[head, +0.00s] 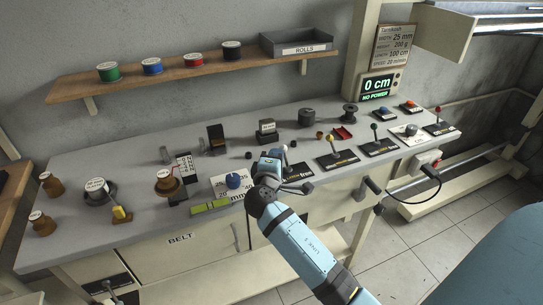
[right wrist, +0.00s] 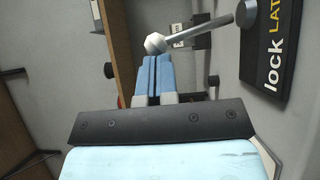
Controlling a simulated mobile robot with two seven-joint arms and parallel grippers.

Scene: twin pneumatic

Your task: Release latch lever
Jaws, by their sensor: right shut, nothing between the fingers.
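The latch lever is a grey rod with a white knob (right wrist: 155,43) on a dark plate (right wrist: 272,45) marked "lock" and "LAT…" in the right wrist view. In the head view the knob (head: 285,148) stands just beyond my right gripper (head: 279,155), and my gripper and wrist cover part of the latch plate (head: 298,178), where "free" shows at its right end. My right gripper (right wrist: 158,62) is shut and empty. Its blue fingertips are right at the knob; I cannot tell if they touch it. My left gripper is not in view.
More lever plates (head: 337,159) stand to the right on the grey bench (head: 135,180). Spools line the wall shelf (head: 130,80). A display (head: 378,87) reads "0 cm, NO POWER".

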